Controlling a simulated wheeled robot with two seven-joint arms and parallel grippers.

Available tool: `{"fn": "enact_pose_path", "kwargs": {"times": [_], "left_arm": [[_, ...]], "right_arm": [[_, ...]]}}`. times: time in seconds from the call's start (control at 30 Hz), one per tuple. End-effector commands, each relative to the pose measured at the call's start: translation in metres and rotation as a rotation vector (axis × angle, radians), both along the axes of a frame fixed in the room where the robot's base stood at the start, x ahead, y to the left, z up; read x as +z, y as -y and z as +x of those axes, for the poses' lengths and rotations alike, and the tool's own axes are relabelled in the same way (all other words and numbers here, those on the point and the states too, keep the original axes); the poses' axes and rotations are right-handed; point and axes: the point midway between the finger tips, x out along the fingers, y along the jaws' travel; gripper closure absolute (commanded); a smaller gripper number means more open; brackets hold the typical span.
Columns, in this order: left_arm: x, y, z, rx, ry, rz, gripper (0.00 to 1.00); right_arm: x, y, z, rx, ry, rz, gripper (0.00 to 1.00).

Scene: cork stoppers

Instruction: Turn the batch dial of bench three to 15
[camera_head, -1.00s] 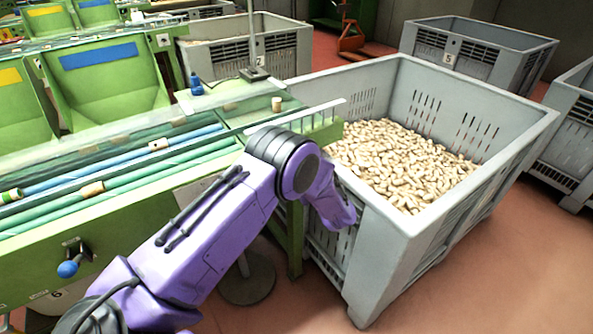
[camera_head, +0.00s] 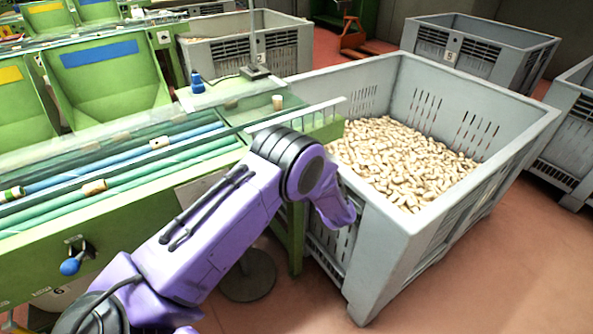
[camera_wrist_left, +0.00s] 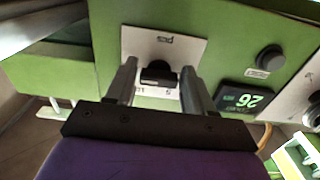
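In the left wrist view a black dial knob (camera_wrist_left: 158,73) sits on a white plate (camera_wrist_left: 190,48) on a green panel. The plate's printing appears upside down, with a few marks below the knob. My left gripper (camera_wrist_left: 158,76) is open, with one finger on each side of the knob; I cannot tell whether either touches it. A dark display (camera_wrist_left: 242,99) to the right shows green digits, upside down, that look like 26. In the head view my left arm reaches to the bench end, its gripper hidden. My right gripper is not in view.
A round black button (camera_wrist_left: 270,58) is on the panel near the display. In the head view a large grey crate (camera_head: 400,262) of corks stands right of the green bench (camera_head: 120,255), close to my arm. A blue-knobbed lever (camera_head: 70,266) is on the bench front.

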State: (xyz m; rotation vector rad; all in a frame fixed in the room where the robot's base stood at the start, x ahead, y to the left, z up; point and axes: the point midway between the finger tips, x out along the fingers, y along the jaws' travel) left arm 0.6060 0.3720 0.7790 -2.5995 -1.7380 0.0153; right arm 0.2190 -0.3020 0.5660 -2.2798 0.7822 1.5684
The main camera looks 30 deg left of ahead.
Motion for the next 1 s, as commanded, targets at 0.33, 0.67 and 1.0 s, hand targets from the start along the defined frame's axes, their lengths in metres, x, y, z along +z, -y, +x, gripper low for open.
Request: {"fn": "enact_pose_path", "kwargs": {"times": [0.33, 0.67, 1.0], "left_arm": [[0.0, 0.002, 0.0, -0.001, 0.002, -0.001, 0.3], [-0.001, 0.063, -0.025, -0.005, 0.001, 0.0, 0.3], [0.0, 0.097, -0.04, 0.0, 0.0, 0.0, 0.3]], "right_arm": [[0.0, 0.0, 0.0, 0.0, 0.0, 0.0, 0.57], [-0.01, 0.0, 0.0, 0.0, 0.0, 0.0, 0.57], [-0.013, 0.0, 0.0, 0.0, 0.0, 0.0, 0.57]]}}
